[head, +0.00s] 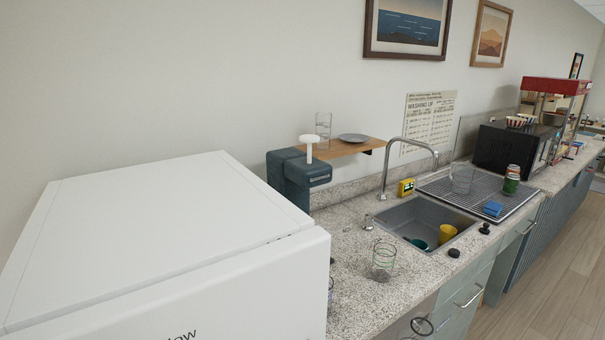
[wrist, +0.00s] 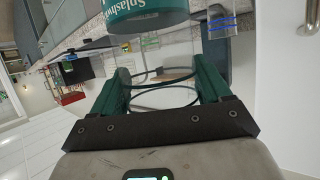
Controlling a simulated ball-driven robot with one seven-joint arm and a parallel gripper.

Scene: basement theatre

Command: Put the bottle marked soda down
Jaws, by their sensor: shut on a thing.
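In the wrist view, my gripper (wrist: 161,78), with dark green fingers, is shut on a clear thing with dark rings (wrist: 164,108). No mark on it is readable, so I cannot tell whether it is the soda bottle. In the head view, a dark-rimmed clear thing (head: 421,326) shows at the bottom edge in front of the counter. My gripper cannot be made out there. A green and red container (head: 511,180) stands on the drying mat (head: 465,199); its label is too small to read. A teal cylinder lettered "Splashw" (wrist: 145,14) is cut off at the top of the wrist view.
The speckled counter (head: 345,237) holds a banded clear glass (head: 384,261) and a sink (head: 405,219) with a yellow cup (head: 447,233) and a green one. A white appliance (head: 160,245) blocks the left. Some counter is bare beside the sink.

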